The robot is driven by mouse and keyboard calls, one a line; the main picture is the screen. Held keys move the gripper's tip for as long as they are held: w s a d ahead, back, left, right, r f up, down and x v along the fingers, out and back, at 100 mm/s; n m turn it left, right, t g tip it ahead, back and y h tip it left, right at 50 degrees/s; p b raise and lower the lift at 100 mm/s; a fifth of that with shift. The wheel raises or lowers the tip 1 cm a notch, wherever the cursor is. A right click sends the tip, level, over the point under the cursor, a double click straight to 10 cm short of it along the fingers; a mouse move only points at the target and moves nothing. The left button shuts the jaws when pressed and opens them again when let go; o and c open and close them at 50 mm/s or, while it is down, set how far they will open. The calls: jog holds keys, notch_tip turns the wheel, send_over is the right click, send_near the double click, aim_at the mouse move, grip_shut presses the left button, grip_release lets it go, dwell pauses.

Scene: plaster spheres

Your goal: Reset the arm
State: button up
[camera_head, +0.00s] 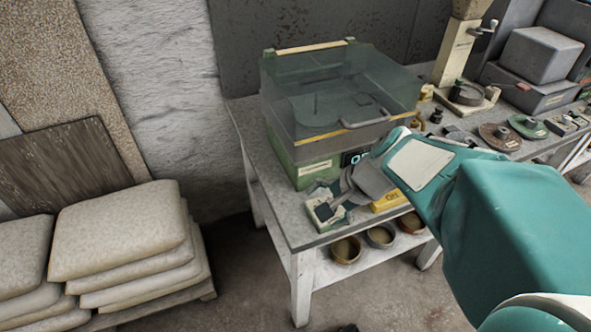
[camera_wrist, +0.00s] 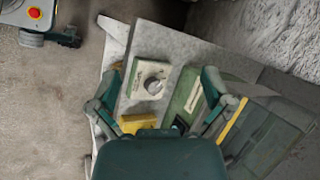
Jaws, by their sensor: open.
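My arm reaches in from the right of the head view, and my gripper (camera_head: 348,190) is over the near end of the grey table (camera_head: 285,222). In the wrist view, the fingers of my gripper (camera_wrist: 162,73) are spread wide with nothing held. Between them, on the table top below, is a small pale box with a round knob (camera_wrist: 153,80). A yellow block (camera_wrist: 137,122) lies close to the left finger. In the head view the yellow block (camera_head: 390,201) is partly hidden by my arm.
A green machine with a clear lid (camera_head: 335,95) stands on the table behind my gripper. Several round dishes (camera_head: 346,250) sit on the shelf below. Stacked sacks (camera_head: 120,240) are at the left. A hand-cranked stand (camera_head: 455,55) and grey boxes (camera_head: 540,55) are farther right.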

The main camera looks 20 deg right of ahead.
jog(key=s+a+r+n+t+h, duration=0.1)
jog(key=s+r+n+h, duration=0.4)
jog(key=n, duration=0.7)
jog(key=shift+s+a+r+t, duration=0.3)
jog(key=shift+s+a+r, duration=0.4)
jog(key=shift+s, duration=0.4)
jog(key=shift+a+f, duration=0.1)
jog(key=shift+a, duration=0.1)
